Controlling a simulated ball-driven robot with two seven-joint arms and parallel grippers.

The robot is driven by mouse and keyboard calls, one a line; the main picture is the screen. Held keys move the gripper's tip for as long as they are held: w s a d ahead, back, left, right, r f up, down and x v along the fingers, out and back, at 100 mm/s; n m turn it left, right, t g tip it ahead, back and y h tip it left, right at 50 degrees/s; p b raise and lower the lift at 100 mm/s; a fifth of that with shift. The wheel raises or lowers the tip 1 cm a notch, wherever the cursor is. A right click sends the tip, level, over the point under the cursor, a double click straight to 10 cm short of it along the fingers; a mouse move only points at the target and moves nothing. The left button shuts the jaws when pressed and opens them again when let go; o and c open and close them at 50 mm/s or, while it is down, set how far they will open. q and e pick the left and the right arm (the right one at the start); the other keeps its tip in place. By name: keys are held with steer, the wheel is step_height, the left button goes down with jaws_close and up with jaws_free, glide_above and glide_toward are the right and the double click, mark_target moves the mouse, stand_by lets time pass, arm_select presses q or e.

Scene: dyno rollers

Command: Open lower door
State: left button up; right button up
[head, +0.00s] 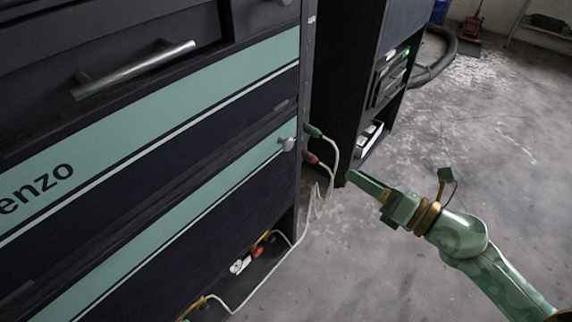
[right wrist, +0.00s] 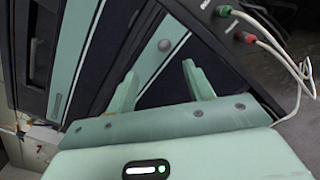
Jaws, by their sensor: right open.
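The dark cabinet fills the left of the head view. Its lower door (head: 225,195) is a dark panel with a pale green stripe and looks flush with the front. A round grey knob (head: 287,143) sits at the door's upper right corner; it also shows in the right wrist view (right wrist: 164,45), beyond and between the fingers. My right gripper (head: 352,179) is to the right of the cabinet, apart from the knob. In the right wrist view its two green fingers (right wrist: 160,85) are spread with nothing between them. My left gripper is out of view.
Pale cables with a green plug (head: 314,131) and a red plug (head: 311,158) hang from the cabinet's right side. A drawer handle (head: 135,69) juts out higher up. A dark rack (head: 345,75) stands behind. The concrete floor (head: 480,140) at right is mostly clear.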

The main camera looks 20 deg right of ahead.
step_height(320, 180, down, 2)
steer(key=n+p, duration=0.1)
steer(key=p, duration=0.1)
glide_toward(290, 146)
steer(key=w+r, duration=0.1)
steer(key=w, duration=0.1)
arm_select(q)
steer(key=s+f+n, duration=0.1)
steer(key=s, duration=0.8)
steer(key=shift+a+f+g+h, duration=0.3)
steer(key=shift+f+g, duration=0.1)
arm_select(e)
steer(key=x, duration=0.4)
steer(key=f+x, duration=0.1)
steer(key=x, duration=0.1)
steer(key=shift+w+a, duration=0.15)
steer(key=shift+a, duration=0.25)
jaws_close()
arm_select(q)
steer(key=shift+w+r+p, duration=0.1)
steer(key=shift+p, duration=0.3)
